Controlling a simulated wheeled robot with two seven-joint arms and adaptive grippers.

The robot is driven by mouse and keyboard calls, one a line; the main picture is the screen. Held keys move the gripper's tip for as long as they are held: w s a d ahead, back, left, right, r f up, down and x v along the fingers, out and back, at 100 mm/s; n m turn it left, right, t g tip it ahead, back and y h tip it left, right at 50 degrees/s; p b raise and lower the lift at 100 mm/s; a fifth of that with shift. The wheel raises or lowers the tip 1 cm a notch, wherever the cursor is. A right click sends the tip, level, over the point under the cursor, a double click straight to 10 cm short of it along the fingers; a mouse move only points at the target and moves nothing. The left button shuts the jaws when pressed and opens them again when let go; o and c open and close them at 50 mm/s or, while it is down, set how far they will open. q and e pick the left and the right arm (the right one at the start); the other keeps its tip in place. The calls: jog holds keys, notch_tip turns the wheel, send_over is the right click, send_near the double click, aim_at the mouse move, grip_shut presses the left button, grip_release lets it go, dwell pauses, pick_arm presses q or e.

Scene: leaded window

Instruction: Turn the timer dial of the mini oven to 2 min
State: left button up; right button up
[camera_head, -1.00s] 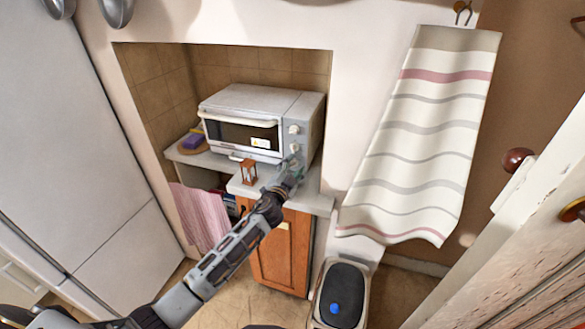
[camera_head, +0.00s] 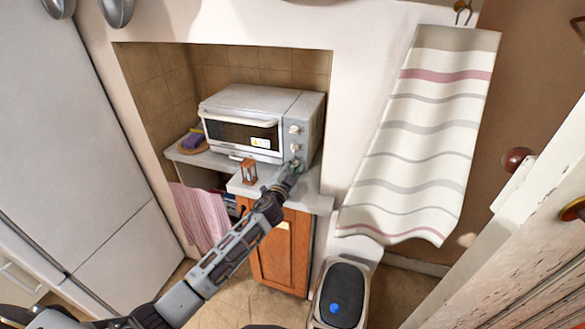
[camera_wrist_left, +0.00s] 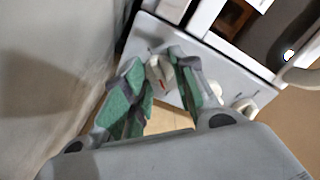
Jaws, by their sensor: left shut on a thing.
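The white mini oven (camera_head: 238,103) stands in the wall niche, with a column of dials on the right of its front. The upper dial (camera_head: 294,129) and the middle dial (camera_head: 294,147) are free. My left gripper (camera_head: 293,165) is at the lowest dial, which I take as the timer dial; the fingers mostly hide it. In the left wrist view the left gripper (camera_wrist_left: 160,82) has its green-padded fingers on both sides of this pale timer dial (camera_wrist_left: 158,70), shut on it. Its scale marks are too small to read. My right gripper is out of view.
A small wooden hourglass (camera_head: 249,171) stands on the counter just left of my left gripper. A striped towel (camera_head: 420,130) hangs at the right, and a bin (camera_head: 341,293) stands below.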

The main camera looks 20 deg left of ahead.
pick_arm(q)
jog(key=shift+m, duration=0.3)
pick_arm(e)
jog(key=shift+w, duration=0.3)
pick_arm(q)
jog(key=shift+m, duration=0.4)
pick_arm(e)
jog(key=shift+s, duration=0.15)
pick_arm(q)
jog(key=o, duration=1)
jog(key=shift+o, duration=0.2)
jog(key=shift+s+f, duration=0.1)
jog(key=shift+s, duration=0.05)
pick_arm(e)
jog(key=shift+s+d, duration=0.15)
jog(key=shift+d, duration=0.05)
